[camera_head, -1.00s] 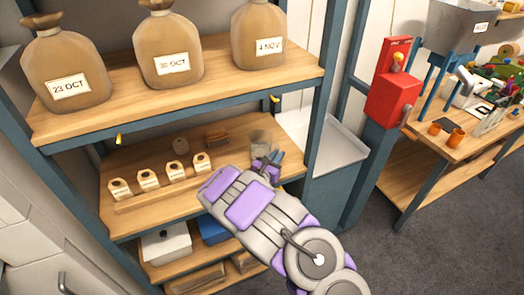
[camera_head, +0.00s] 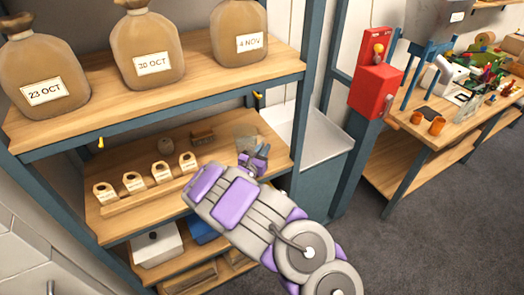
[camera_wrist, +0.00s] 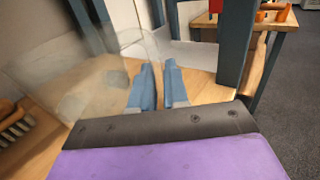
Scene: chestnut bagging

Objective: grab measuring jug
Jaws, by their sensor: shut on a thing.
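The clear measuring jug (camera_head: 245,143) stands at the right end of the middle shelf (camera_head: 140,222), partly hidden by my gripper. In the wrist view the see-through jug (camera_wrist: 85,75) fills the upper left, with its side toward my fingers. My gripper (camera_head: 263,151) reaches in over the shelf's front right. Its two blue fingers (camera_wrist: 158,75) are close together at the jug's right side, shut on the jug, seemingly at its handle. The exact contact is hard to see through the clear wall.
The upper shelf (camera_head: 200,98) holds labelled sacks (camera_head: 150,50). A blue rack post (camera_head: 306,80) rises close to the right of the jug.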

